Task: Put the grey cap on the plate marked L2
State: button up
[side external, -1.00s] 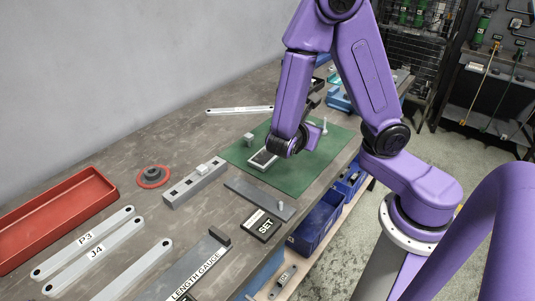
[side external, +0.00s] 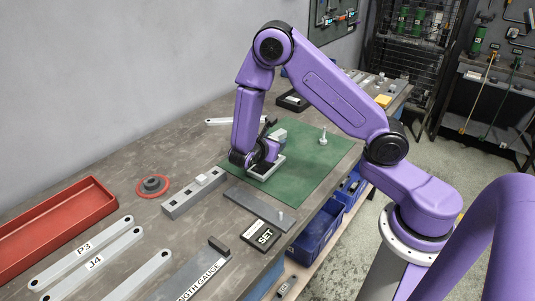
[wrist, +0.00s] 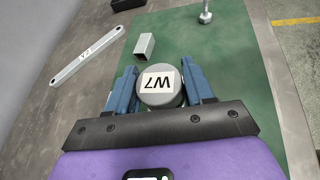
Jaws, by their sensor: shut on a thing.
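The round grey cap (wrist: 161,97) with a white label, which looks like W7, sits between the two blue fingers of my gripper (wrist: 159,80). The fingers are shut on it from both sides. In the side view my gripper (side external: 271,143) is low over the green mat, partly hidden by my wrist. A pale strip plate (wrist: 86,56) lies left of the mat in the wrist view; its label is small and turned, and I cannot surely read it as L2. It also shows at the back in the side view (side external: 221,121), partly behind my arm.
Plates P3 (side external: 75,256) and J4 (side external: 88,268), a red tray (side external: 50,228) and a SET block (side external: 260,236) are in front.

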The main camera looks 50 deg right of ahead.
jog(key=shift+w+d+f, duration=0.15)
jog(key=shift+w+f, duration=0.75)
jog(key=shift+f, duration=0.25)
jog(key=shift+w+f, duration=0.1)
jog(key=shift+f, duration=1.5)
jog(key=shift+f, duration=0.15)
jog(key=o, duration=1.1)
